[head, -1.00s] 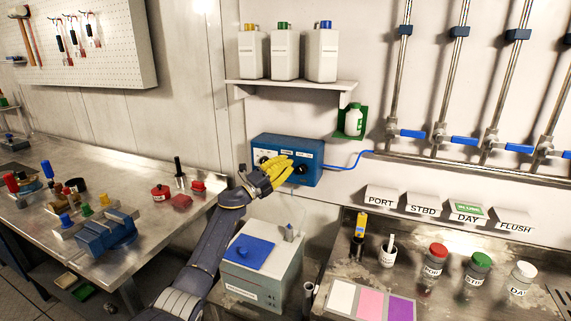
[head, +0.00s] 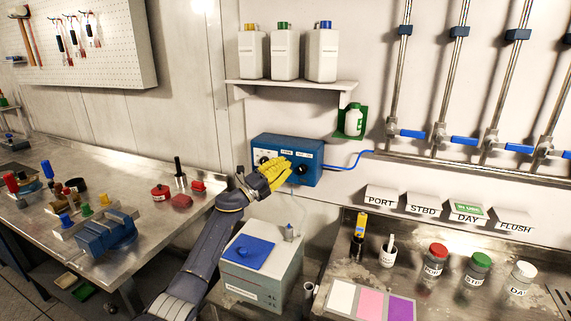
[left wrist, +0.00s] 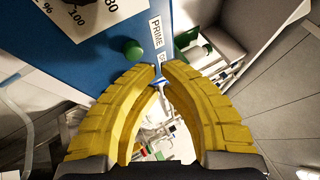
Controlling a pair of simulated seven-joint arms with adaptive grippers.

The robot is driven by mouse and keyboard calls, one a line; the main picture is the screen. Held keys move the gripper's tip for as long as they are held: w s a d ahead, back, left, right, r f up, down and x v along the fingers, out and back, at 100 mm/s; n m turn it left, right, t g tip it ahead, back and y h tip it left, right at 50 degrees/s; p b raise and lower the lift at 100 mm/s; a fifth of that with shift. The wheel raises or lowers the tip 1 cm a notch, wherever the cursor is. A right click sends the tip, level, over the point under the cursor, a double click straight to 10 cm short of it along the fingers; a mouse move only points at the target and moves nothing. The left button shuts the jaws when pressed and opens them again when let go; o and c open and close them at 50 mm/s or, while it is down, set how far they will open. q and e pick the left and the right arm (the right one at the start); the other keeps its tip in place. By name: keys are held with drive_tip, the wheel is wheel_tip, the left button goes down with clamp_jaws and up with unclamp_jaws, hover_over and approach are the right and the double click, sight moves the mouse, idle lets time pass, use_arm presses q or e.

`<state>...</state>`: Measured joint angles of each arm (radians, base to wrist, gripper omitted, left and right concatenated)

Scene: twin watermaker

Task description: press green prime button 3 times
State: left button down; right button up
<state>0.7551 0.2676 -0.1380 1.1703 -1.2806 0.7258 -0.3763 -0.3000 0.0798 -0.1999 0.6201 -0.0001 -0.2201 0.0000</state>
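The blue control box (head: 310,153) is fixed on the wall below the shelf. In the left wrist view its blue face (left wrist: 100,62) carries a round green button (left wrist: 133,49) beside a white PRIME label (left wrist: 156,32). My left gripper (head: 289,167) is in front of the box in the head view and hides part of its face. In the left wrist view the yellow fingertips (left wrist: 162,67) are almost together, with nothing between them. They appear just below and right of the green button, and I see no contact. My right gripper is not in view.
A black dial (left wrist: 80,12) is beside the button. A blue cable (head: 345,167) leaves the box to the right. A shelf (head: 290,87) with white bottles is above.

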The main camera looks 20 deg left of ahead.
use_arm(q)
drive_tip(key=shift+s, duration=0.1)
drive_tip(key=shift+s+a, duration=0.2)
drive_tip(key=shift+s, duration=1.05)
drive_tip(key=shift+s+a, duration=0.2)
drive_tip(key=shift+s, duration=1)
idle(0.5)
drive_tip(key=s+d+n+t, duration=0.3)
drive_tip(key=n, duration=0.2)
drive_tip(key=shift+s+a+r+n+t+y, duration=0.15)
drive_tip(key=shift+a+n+t+y, duration=0.7)
drive_tip(key=shift+n+y, duration=1.55)
drive_tip(key=shift+a+r+n+t+y, duration=0.15)
drive_tip(key=shift+a+n+t+y, duration=0.7)
drive_tip(key=shift+n+y, duration=1.5)
drive_tip(key=shift+s+a+r+n+t+y, duration=0.15)
drive_tip(key=shift+a+n+t+y, duration=1.05)
drive_tip(key=shift+n, duration=1.95)
